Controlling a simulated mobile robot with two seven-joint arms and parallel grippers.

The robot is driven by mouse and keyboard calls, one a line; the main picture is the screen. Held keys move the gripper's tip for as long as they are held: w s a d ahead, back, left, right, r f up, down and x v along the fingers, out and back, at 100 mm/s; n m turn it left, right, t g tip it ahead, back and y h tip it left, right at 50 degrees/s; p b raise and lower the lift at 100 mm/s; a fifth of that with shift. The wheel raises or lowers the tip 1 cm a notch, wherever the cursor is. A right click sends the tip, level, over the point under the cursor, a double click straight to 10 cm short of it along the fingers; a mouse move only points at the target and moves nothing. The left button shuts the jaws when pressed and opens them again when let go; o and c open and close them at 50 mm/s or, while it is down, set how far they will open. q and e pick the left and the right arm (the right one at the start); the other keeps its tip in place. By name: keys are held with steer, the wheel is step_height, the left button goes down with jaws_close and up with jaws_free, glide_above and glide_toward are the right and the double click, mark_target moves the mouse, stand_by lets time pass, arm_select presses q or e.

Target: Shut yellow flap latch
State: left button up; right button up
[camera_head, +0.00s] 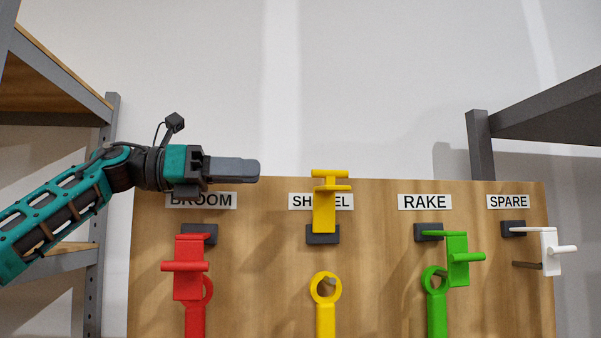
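The yellow flap latch (324,210) stands raised above its dark mount (322,235), covering part of the middle label. Its yellow bar handle is at the top. The yellow ring-ended shovel handle (326,288) hangs below, its ring uncovered by the flap. My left gripper (256,170) is level with the flap's top, to its left and apart from it, pointing right. Its grey fingers show side-on as one block, so I cannot tell whether they are open or shut. Nothing shows in them. My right gripper is not in view.
The wooden board (265,260) also carries a red flap (189,270), a green flap (458,262) and a white flap (549,250), all lower than the yellow one. Steel shelves stand at left (112,150) and right (480,145). Space above the board is clear.

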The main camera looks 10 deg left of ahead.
mark_target(330, 203)
arm_select(q)
steer(key=p+x, duration=0.1)
steer(key=x, duration=0.9)
steer(key=shift+a, duration=0.1)
jaws_close()
